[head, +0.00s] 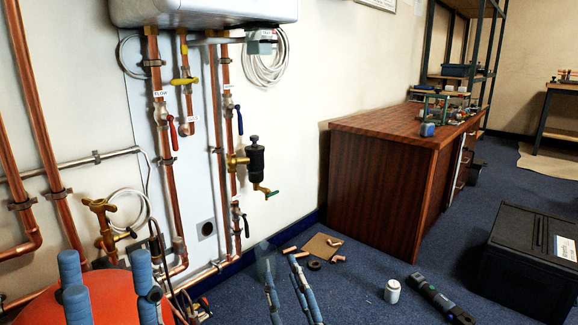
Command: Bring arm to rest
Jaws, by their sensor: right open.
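My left gripper (106,272) is at the lower left, its blue-padded fingers spread wide apart. It stands in front of a large orange-red rounded vessel (105,300), with nothing visible gripped between the fingers. My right gripper (281,275) is at the bottom centre, its fingers apart and pointing up the picture, empty. It appears in front of the blue floor, near some small copper fittings (291,250). The wrists and most of both arms are out of the picture.
Copper pipes with valves (161,115) run down the wall beneath a white boiler (200,10). A wooden desk (370,185) stands right of centre. On the floor are a cardboard piece (322,245), a white can (392,291), a dark tool (440,301) and a black case (530,260).

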